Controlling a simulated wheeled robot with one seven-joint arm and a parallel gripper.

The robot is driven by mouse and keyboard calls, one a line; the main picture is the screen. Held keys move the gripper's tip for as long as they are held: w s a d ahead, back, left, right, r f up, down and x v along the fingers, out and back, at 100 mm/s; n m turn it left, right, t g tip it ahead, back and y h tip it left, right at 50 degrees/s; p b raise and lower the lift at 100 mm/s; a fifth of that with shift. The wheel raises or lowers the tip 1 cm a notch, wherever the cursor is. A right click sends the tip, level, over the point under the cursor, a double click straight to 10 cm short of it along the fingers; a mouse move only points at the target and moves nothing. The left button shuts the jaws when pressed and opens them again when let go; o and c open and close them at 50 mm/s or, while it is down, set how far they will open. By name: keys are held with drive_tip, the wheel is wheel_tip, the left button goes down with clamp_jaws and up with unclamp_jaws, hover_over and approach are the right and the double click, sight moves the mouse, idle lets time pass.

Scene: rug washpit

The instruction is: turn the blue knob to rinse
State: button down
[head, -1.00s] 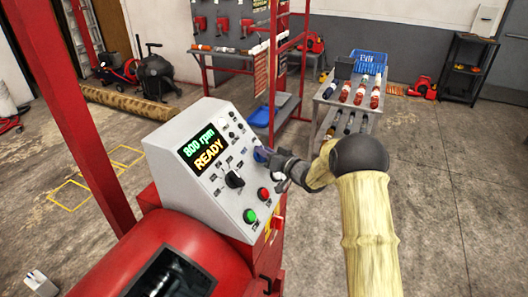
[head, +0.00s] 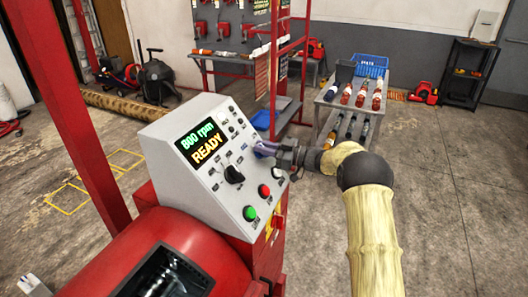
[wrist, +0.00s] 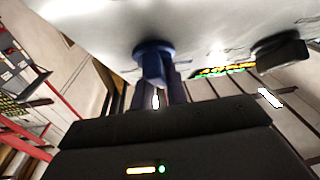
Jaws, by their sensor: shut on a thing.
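The blue knob (wrist: 153,58) is on the sloped grey face of the control panel (head: 228,204). In the wrist view its round base meets the panel and its grip bar sits at the fingertips. My gripper (head: 266,149) reaches the panel from the right and is shut on the knob, which the fingers mostly hide in the head view. The fingers also show in the wrist view (wrist: 160,84), touching the knob. The labels around the knob are too small to read, so its setting cannot be told. The panel display (head: 201,141) reads "800 rpm READY".
A black selector knob (head: 233,174) is left of the blue one. A green button (head: 250,213) and a red button (head: 264,190) are below. A red frame post (head: 75,120) stands at left. A bottle cart (head: 340,112) stands behind my arm.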

drive_tip(key=n+g, duration=0.2)
drive_tip(key=n, duration=0.1)
drive_tip(key=f+n+g, duration=0.1)
drive_tip(key=n+g, duration=0.1)
drive_tip(key=n, duration=0.1)
drive_tip(key=shift+s+g+b, duration=0.15)
drive_tip(key=shift+g+b, duration=0.15)
drive_tip(key=shift+b, duration=0.05)
drive_tip(key=shift+d, duration=0.1)
drive_tip(key=c, duration=1.5)
unclamp_jaws()
drive_tip(key=shift+c, duration=0.2)
drive_tip(key=shift+o, duration=0.7)
drive_tip(key=shift+r, duration=0.25)
drive_tip(key=d+b, duration=0.1)
drive_tip(key=d, duration=1.6)
drive_tip(key=shift+w+d+b, duration=0.15)
drive_tip(key=shift+w+b, duration=0.05)
drive_tip(key=shift+b, duration=0.1)
